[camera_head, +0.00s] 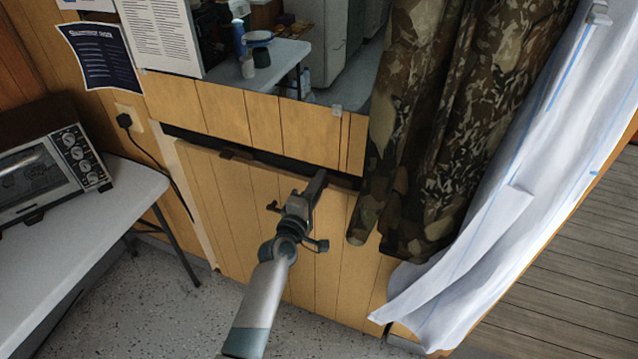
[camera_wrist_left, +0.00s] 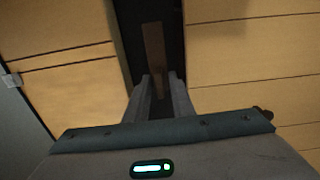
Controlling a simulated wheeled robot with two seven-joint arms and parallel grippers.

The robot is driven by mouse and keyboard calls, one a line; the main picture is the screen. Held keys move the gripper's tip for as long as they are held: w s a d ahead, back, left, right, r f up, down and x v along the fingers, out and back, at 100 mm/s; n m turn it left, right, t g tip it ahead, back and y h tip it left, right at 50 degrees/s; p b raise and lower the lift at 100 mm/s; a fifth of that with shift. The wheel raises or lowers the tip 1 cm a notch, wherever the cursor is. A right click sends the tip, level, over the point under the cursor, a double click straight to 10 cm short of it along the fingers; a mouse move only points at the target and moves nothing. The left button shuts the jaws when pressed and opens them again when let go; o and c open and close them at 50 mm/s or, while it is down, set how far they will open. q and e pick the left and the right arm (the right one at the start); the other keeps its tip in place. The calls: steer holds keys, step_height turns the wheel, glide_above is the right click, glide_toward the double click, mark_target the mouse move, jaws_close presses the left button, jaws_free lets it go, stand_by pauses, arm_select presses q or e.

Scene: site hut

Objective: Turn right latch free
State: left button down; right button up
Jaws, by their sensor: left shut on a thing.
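My left gripper (camera_head: 316,183) reaches up from the bottom of the head view to the dark strip across the panelled wall. In the left wrist view its two fingers (camera_wrist_left: 158,95) are shut on a narrow brown bar, the right latch (camera_wrist_left: 153,55), which lies lengthwise along the dark gap. The fingers and the curtain's edge make the latch hard to see in the head view. Another small dark piece, likely the left latch (camera_head: 228,153), sits on the strip further left. The wood panel (camera_head: 250,195) hangs below the strip. My right gripper is not in view.
A camouflage curtain (camera_head: 425,130) hangs close to the right of my left gripper, with a white sheet (camera_head: 480,235) beyond it. A white table (camera_head: 95,215) with a toaster oven (camera_head: 50,170) stands at the left. A black cord (camera_head: 150,155) hangs from a socket.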

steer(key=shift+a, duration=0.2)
arm_select(q)
steer(key=c, duration=1.9)
jaws_free()
steer(key=shift+o, duration=0.2)
